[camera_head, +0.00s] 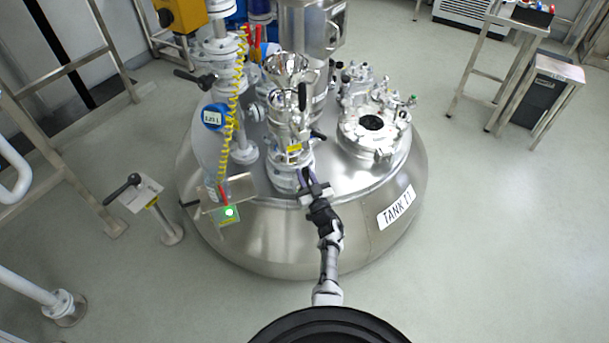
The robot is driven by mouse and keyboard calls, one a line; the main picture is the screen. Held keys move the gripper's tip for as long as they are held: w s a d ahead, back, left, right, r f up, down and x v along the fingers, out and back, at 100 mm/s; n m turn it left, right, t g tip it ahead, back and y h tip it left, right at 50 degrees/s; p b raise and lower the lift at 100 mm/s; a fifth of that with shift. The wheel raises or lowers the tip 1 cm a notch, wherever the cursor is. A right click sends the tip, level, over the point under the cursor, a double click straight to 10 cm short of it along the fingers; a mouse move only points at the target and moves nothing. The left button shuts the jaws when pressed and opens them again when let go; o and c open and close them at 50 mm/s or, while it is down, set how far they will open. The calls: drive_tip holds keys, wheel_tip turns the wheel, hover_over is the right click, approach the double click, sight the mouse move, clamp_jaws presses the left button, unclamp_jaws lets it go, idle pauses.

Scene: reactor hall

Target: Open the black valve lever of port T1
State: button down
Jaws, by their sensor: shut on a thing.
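The port column (289,125) stands on the steel tank, with a metal funnel on top and a small yellow label (294,148) on its front. The label is too small to read. My gripper (309,182) is at the front right foot of this column, just above the tank top. It is shut on a dark piece that looks like the black valve lever; the fingers hide most of it. Another black handle (302,97) stands upright higher on the column, and a short black handle (318,135) sticks out at its right.
The tank (290,250) is labelled TANK 11 or T1. A round hatch (372,124) with fittings lies right of the column. A blue gauge (214,117), yellow coiled hose (239,80) and bracket with a green-lit box (229,213) are left.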

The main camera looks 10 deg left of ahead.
drive_tip(key=shift+d, duration=0.1)
drive_tip(key=c, duration=1.2)
unclamp_jaws()
drive_tip(key=shift+c, duration=0.2)
drive_tip(key=v, duration=1.3)
drive_tip(key=shift+s+d, duration=0.15)
drive_tip(key=shift+s, duration=0.15)
